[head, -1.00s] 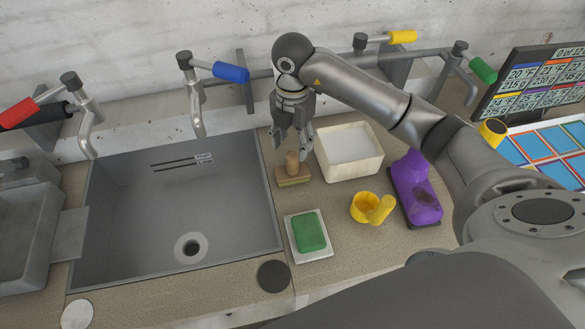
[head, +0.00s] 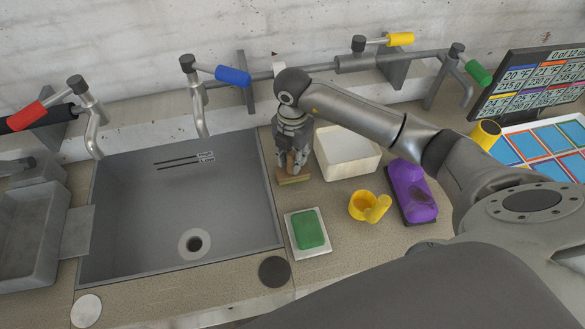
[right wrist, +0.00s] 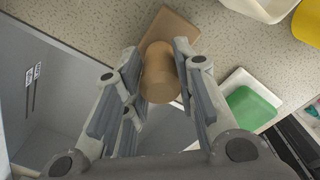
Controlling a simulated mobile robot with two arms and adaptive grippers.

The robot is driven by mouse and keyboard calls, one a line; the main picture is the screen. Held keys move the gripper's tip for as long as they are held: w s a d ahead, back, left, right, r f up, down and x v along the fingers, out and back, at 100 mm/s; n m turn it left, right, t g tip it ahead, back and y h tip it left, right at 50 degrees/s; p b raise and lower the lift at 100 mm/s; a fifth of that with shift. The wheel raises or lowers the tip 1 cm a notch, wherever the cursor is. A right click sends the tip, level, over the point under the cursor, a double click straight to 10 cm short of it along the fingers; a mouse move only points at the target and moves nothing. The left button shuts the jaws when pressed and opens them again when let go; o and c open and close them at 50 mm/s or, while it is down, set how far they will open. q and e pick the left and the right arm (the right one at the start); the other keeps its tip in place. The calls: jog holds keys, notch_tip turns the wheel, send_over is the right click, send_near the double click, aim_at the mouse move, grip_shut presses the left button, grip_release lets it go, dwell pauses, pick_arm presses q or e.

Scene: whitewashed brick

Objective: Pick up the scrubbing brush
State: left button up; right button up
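The scrubbing brush is a light brown block with an upright rounded wooden handle. It sits on the counter right of the sink, and its base (head: 294,180) shows below my right gripper (head: 293,164) in the head view. In the right wrist view the round handle top (right wrist: 160,74) lies between the two fingers of my right gripper (right wrist: 157,58). The fingers stand apart on either side of the handle, and I see no clear grip on it. The handle is mostly hidden by the fingers in the head view. My left gripper is not in view.
A white bin (head: 347,153) stands close right of the brush. A green sponge (head: 310,229) lies on a white tray in front. A yellow cup (head: 363,206) and a purple object (head: 412,192) are farther right. The empty sink (head: 182,205) is left, with colored tap handles above.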

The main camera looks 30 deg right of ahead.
grip_shut()
jog(key=shift+r, duration=0.1)
jog(key=shift+r+b, duration=0.45)
jog(key=shift+b, duration=0.1)
jog(key=shift+s+r+b, duration=0.2)
jog(key=shift+r+b, duration=0.55)
jog(key=shift+r, duration=0.5)
jog(key=s+d+r+b, duration=0.1)
jog(key=s+r+b, duration=0.2)
jog(key=s+r, duration=0.6)
jog(key=s, duration=0.4)
jog(key=shift+s+r, duration=0.25)
jog(key=shift+s, duration=0.05)
jog(key=shift+d, duration=0.1)
